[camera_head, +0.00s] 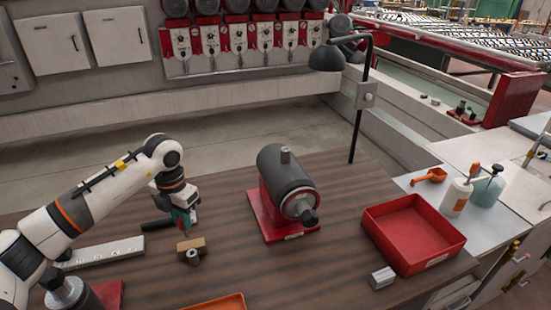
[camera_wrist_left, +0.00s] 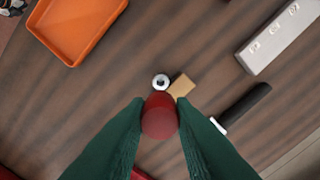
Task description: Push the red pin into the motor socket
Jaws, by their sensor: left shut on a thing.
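My left gripper (camera_head: 186,222) is over the table, left of the motor. In the left wrist view its green fingers (camera_wrist_left: 160,118) are shut on the red pin (camera_wrist_left: 160,115), whose rounded red end shows between the fingertips. In the head view the pin is hardly distinguishable. The dark grey motor (camera_head: 284,178) lies on a red base (camera_head: 262,217), with a short stub on top and a shaft at its near end. The pin is apart from the motor. I cannot make out the socket opening. My right gripper is not in view.
Below the gripper are a tan block (camera_head: 191,244), a metal ring (camera_head: 194,257), a black-handled tool (camera_wrist_left: 245,105) and a pale bar (camera_head: 103,252). A red tray (camera_head: 412,233), small metal block (camera_head: 382,278) and lamp (camera_head: 328,58) stand right; an orange tray (camera_wrist_left: 72,60) lies near the front.

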